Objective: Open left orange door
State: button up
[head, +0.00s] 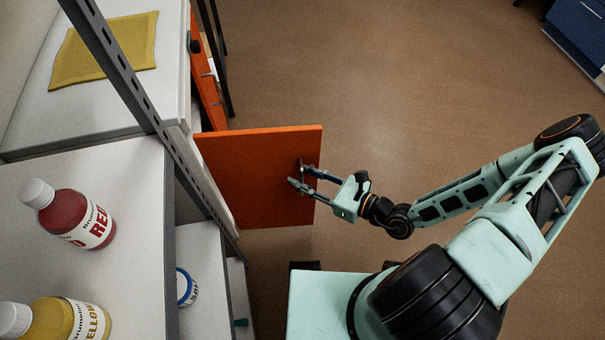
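The orange door (255,190) stands swung out from the white cabinet, its face turned toward my arm. A small dark handle (302,163) sits near its outer edge. My gripper (299,176) is at this handle, with its two fingers visibly apart. The handle lies at or between the fingertips; I cannot tell whether they touch it. Part of the cabinet's inside (197,250) shows to the left of the door.
Another orange front (208,85) with handles is farther back. A red bottle (75,215) and a yellow bottle (62,318) are on the upper shelf. A blue-rimmed container (186,287) is lower down. A yellow cloth (105,48) lies on the counter. The brown floor (400,90) beyond the door is clear.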

jog(key=t+y, duration=0.1)
jog(key=t, duration=0.1)
send_near(285, 148)
jog(key=x, duration=0.5)
jog(key=f, duration=0.2)
jog(key=s+f+g, duration=0.1)
jog(key=f, duration=0.1)
jog(key=s+f+g+h, duration=0.1)
jog(key=f, duration=0.1)
jog(key=shift+d, duration=0.2)
jog(key=shift+s+r, duration=0.1)
jog(key=shift+s, duration=0.05)
jog(key=s+d+f+p, duration=0.1)
jog(key=s+d, duration=0.3)
jog(key=s, duration=0.8)
jog(key=shift+d, duration=0.2)
